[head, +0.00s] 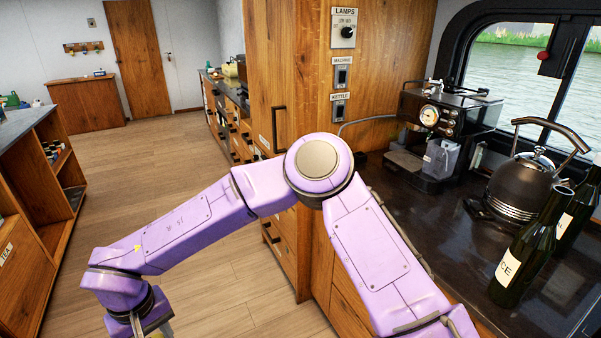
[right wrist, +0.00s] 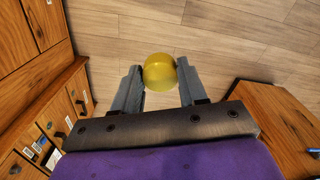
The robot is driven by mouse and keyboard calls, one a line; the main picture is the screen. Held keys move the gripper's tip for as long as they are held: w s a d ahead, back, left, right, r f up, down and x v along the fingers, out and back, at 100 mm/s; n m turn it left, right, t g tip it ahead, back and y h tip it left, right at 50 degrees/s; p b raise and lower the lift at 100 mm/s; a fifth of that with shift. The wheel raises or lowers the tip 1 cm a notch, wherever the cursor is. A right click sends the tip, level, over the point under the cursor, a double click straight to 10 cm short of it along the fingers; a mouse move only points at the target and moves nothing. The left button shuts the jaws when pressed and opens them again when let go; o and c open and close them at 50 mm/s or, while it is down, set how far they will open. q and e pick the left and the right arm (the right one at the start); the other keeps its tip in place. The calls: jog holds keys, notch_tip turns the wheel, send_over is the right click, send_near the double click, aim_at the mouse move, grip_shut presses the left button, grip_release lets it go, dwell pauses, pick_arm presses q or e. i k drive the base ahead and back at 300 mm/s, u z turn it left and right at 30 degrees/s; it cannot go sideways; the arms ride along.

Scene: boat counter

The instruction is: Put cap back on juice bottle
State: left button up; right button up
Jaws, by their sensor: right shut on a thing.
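The juice bottle (head: 522,255) is dark, with a white label on which "CE" shows. It stands upright on the dark counter at the right of the head view. No yellow cap shows on its top. My right gripper (right wrist: 160,85) is shut on a round yellow cap (right wrist: 160,72), held at the fingertips above the wooden floor. In the head view my right arm bends across the middle, and its hand is at the lower left edge, mostly cut off, far from the bottle. My left gripper is out of view.
A second dark bottle (head: 580,212) stands just behind the juice bottle. A black kettle (head: 522,188) and a coffee machine (head: 440,135) stand farther back on the counter (head: 425,215). A wooden shelf unit (head: 35,250) is at the left. Open floor lies between.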

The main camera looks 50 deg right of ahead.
aim_at(532, 246)
jog(key=u, duration=0.05)
jog(key=i, duration=0.8)
jog(key=z, duration=3.75)
